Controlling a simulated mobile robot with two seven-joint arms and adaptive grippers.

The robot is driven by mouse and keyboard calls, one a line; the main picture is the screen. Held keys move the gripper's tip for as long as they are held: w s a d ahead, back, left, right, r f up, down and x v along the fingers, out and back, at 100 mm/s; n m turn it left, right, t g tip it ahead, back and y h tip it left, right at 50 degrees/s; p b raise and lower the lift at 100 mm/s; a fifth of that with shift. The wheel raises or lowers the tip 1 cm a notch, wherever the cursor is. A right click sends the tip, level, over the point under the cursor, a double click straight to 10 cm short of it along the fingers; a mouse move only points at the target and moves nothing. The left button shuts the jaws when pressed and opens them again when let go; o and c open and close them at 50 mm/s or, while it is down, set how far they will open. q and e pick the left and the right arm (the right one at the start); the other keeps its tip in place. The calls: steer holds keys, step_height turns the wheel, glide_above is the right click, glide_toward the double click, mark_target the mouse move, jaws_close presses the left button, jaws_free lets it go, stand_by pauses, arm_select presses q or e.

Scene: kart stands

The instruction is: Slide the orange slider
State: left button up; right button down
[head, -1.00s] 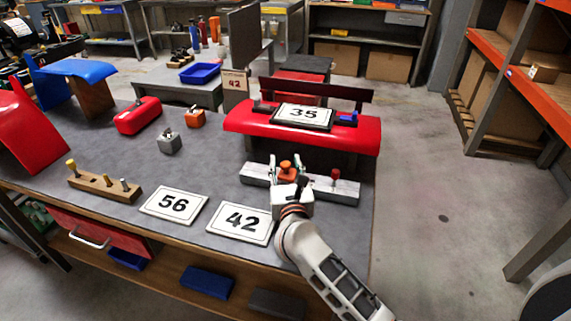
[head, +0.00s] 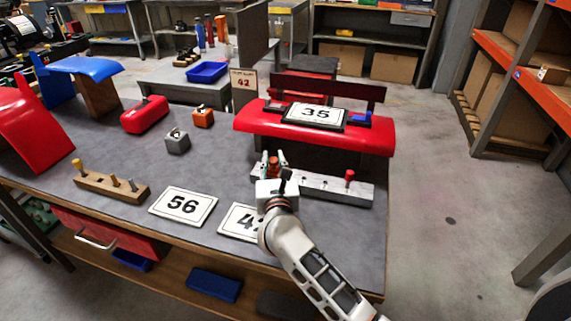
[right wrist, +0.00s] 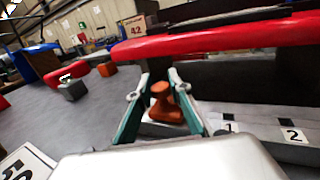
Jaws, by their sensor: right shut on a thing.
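The orange slider (head: 273,164) is a small knob near the left end of a pale grey rail (head: 325,188) on the table. In the right wrist view the orange slider (right wrist: 164,104) stands between the two teal fingers, left of the marks "1" and "2" on the rail. My right gripper (head: 273,159) is shut on the orange slider. Its hand hides the base of the slider and part of the rail. My left gripper is not in view.
A red-topped knob (head: 349,177) stands near the rail's right end. A red curved panel with a "35" plate (head: 315,115) is behind the rail. Plates "56" (head: 184,206) and "42", partly covered by my arm, lie in front. A wooden peg block (head: 110,186) is at left.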

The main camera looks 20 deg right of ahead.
steer(key=shift+w+a+f, duration=0.25)
steer(key=shift+w+a, duration=0.3)
steer(key=shift+a, duration=0.3)
steer(key=shift+w+a+r+b, duration=0.1)
steer(key=shift+w+a+b, duration=0.1)
steer(key=shift+b, duration=0.15)
steer(key=shift+a+r, duration=0.1)
steer(key=shift+r, duration=0.2)
steer(key=c, duration=1.8)
jaws_free()
steer(key=shift+a+f, duration=0.1)
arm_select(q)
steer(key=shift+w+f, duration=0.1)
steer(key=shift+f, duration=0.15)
arm_select(e)
steer(key=v, duration=1.2)
